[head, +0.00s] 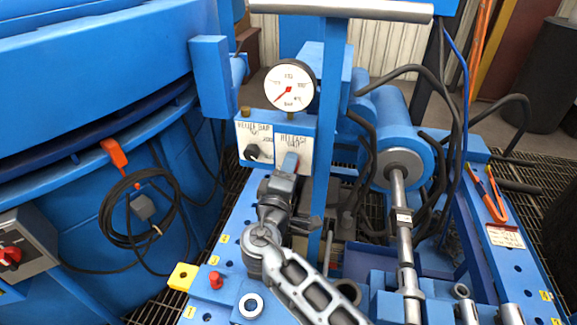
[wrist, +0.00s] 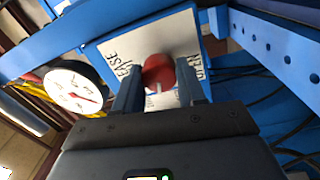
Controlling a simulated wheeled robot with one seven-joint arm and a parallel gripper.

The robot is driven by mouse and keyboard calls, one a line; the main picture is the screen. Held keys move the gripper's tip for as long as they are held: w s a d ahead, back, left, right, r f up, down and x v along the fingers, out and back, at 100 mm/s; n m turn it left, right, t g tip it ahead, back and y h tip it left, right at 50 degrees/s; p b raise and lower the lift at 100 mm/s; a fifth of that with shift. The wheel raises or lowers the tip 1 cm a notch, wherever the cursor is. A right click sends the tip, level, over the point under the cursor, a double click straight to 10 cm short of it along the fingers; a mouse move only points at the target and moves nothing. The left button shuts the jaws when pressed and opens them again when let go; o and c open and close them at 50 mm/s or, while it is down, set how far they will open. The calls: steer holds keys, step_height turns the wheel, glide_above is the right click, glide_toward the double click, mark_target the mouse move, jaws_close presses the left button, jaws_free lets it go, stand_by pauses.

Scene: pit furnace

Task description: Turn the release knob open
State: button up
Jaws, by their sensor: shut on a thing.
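The release knob (wrist: 157,70) is red and round, with a pale pointer line, on a white plate (wrist: 187,42) lettered "RELEASE" and "OPEN" in the wrist view. The pointer line faces the lower edge of the picture, toward my gripper. My gripper (wrist: 159,86) has one finger on each side of the knob and is shut on it. In the head view my gripper (head: 288,164) reaches the "RELEASE" plate (head: 304,147) from the front and hides most of the knob.
A dark knob (head: 252,151) sits on the neighbouring plate to the left. A round pressure gauge (head: 289,86) stands above the plates. A blue upright post (head: 327,130) stands close on the right. Hoses and a blue cylinder (head: 392,125) lie further right.

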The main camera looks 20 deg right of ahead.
steer(key=shift+n+p, duration=1.75)
steer(key=shift+n, duration=2.05)
steer(key=o, duration=1.1)
steer(key=shift+c, duration=0.2)
steer(key=v, duration=0.7)
steer(key=shift+s, duration=0.4)
steer(key=shift+a+f, duration=0.1)
steer(key=shift+a, duration=0.05)
